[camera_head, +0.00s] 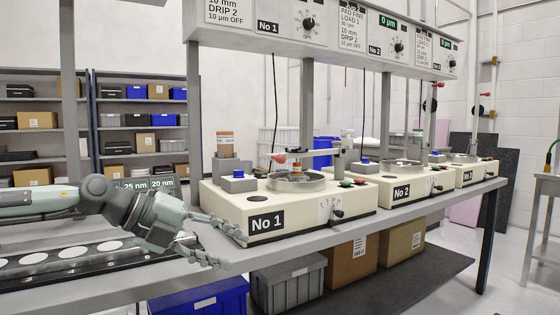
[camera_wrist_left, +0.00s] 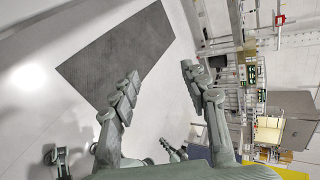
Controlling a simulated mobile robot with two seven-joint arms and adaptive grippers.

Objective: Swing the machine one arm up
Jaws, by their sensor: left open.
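The machine marked No 1 (camera_head: 285,212) is a cream box on the grey bench, with a round metal pan (camera_head: 296,182) on top. Its arm (camera_head: 312,153) lies about level above the pan, from a post at the right to a red knob (camera_head: 278,158) at its left end. My left gripper (camera_head: 237,250) is open and empty, low in front of the machine's left front corner, below the knob. In the left wrist view its two fingers (camera_wrist_left: 158,78) stand wide apart with floor between them. My right gripper is not seen.
Machine No 2 (camera_head: 401,191) and a third machine (camera_head: 467,176) stand farther right, their red-knobbed arms raised. An overhead control panel (camera_head: 330,30) spans the bench. A jar (camera_head: 225,146) stands behind the left of machine No 1. Boxes (camera_head: 350,262) lie under the bench.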

